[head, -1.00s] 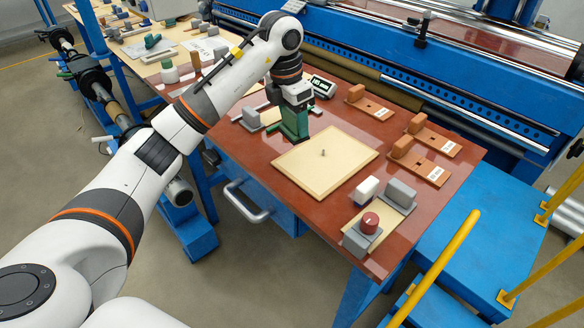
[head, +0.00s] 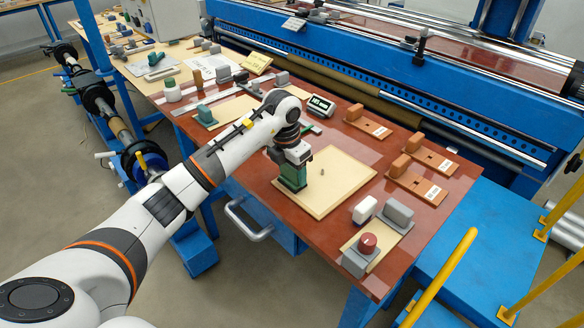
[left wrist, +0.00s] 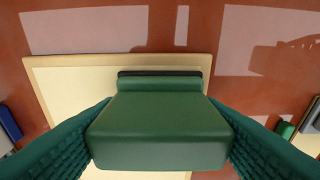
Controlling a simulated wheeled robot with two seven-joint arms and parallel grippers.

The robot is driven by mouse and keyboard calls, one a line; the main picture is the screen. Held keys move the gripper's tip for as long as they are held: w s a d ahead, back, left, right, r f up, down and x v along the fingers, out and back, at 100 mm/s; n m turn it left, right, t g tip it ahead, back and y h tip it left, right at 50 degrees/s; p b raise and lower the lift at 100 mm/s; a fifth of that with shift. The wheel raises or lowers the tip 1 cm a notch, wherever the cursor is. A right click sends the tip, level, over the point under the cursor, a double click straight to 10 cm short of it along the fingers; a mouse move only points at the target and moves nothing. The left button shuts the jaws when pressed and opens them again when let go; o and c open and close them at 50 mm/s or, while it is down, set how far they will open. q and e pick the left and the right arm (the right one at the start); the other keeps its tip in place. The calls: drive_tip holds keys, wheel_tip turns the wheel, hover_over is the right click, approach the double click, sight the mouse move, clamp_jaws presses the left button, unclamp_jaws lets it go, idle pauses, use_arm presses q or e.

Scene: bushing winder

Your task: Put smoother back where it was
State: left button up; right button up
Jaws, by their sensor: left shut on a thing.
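My left gripper (head: 293,182) is shut on a green block with a dark edge, which I take to be the smoother (left wrist: 160,130). In the left wrist view the block sits between the two dark green fingers. In the head view the gripper is at the left part of the square beige board (head: 335,180), which has a small peg (head: 322,172) in its middle. The board also shows under the block in the left wrist view (left wrist: 70,80). I cannot tell whether the block touches it. My right gripper is not in view.
Orange-brown blocks on small boards (head: 418,187) stand to the right.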

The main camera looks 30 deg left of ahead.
sight(287, 181)
use_arm(q)
drive_tip(key=o, duration=0.5)
drive_tip(key=shift+f, duration=0.15)
drive_tip(key=o, duration=0.4)
drive_tip(key=shift+o, duration=0.2)
drive_tip(key=shift+r, duration=0.35)
wheel_tip(287, 181, up, 12)
drive_tip(key=s+b, duration=0.1)
drive_tip(key=b, duration=0.1)
drive_tip(key=shift+s+a+f+b, duration=0.2)
drive_tip(key=shift+s+a+b, duration=0.05)
drive_tip(key=shift+s+b, duration=0.1)
